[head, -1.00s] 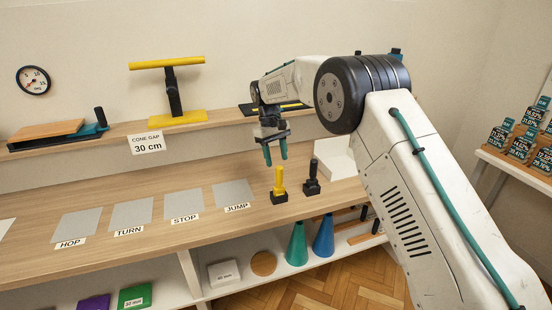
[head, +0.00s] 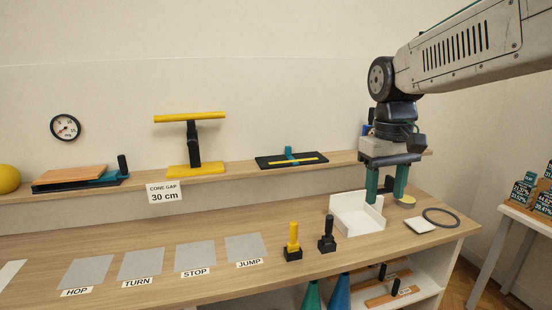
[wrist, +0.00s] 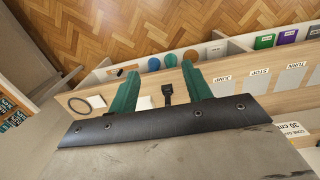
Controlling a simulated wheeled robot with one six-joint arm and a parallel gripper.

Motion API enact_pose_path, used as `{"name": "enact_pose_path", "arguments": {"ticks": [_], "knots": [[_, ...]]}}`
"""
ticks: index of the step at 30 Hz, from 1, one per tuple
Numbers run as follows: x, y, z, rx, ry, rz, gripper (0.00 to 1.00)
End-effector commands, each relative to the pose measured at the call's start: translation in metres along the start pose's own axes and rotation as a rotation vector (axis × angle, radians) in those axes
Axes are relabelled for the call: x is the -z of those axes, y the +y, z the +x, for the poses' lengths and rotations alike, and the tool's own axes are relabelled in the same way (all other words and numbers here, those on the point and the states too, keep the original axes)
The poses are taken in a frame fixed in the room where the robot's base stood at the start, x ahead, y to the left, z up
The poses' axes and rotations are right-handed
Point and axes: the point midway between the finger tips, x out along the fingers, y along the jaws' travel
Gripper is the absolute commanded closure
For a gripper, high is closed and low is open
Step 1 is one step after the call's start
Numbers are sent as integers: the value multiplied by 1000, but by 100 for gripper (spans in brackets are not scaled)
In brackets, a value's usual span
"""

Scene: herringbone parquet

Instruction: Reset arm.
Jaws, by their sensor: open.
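My gripper (head: 386,186) is open and empty. Its two green fingers point down above the right part of the wooden counter (head: 150,291), in front of or over a white open tray (head: 345,218); the head view does not settle the depth. In the wrist view my gripper (wrist: 160,92) spans the middle with its fingers apart and nothing between them held. A black peg-shaped handle (wrist: 167,93) shows beyond the fingers. My arm comes in from the upper right in the head view.
A yellow handle (head: 293,242) and a black handle (head: 327,234) stand on the counter. Grey squares labelled HOP, TURN, STOP and JUMP lie to their left. A black ring (head: 441,217) and white pad (head: 420,224) lie right. The shelf (head: 230,180) holds a yellow-topped stand (head: 192,145).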

Motion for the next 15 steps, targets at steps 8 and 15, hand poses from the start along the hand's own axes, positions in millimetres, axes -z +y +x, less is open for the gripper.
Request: {"name": "enact_pose_path", "arguments": {"ticks": [8, 15], "knots": [[-133, 1, 14, 7, 77, 130, 51], [-215, -7, 54, 11, 128, 223, 51]]}}
